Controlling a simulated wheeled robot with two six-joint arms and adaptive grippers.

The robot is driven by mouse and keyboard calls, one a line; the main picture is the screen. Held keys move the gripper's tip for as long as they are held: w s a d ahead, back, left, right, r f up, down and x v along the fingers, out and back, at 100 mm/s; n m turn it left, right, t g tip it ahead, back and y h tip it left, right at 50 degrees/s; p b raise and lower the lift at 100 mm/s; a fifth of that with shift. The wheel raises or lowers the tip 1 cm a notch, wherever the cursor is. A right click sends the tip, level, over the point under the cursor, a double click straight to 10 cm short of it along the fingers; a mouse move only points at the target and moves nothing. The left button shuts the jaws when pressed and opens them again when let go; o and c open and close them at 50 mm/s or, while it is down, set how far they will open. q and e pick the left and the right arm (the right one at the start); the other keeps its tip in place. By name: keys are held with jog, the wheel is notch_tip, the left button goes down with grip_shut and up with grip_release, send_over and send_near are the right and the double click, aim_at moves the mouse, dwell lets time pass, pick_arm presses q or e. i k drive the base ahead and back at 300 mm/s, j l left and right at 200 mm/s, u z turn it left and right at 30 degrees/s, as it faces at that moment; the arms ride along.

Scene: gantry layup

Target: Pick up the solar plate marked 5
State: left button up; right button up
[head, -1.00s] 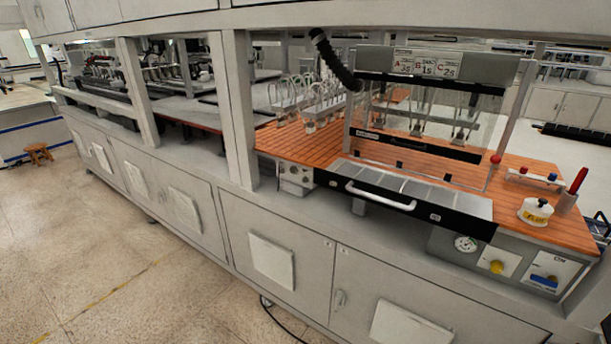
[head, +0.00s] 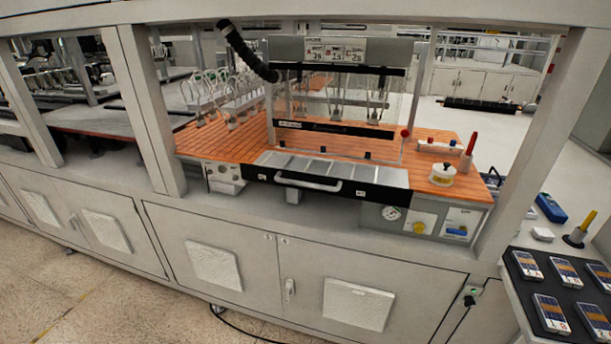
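Several small dark blue plates with white and orange edges lie in two rows on a black mat (head: 578,296) at the lower right. They look like the solar plates. One plate (head: 551,314) is at the front left of the mat and another (head: 527,265) is at the back left. Their markings are too small to read surely, so I cannot tell which one is marked 5. The right edge of the picture cuts off part of the group. Neither of my grippers is in view.
A grey-framed bench with an orange work surface (head: 440,187) and a clear-fronted machine (head: 340,100) fills the middle. A post (head: 540,130) stands between it and the plates' table. A blue device (head: 551,208) lies behind the mat. Floor (head: 60,290) is free at lower left.

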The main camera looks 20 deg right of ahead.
aim_at(566, 273)
jog(key=z, duration=2.35)
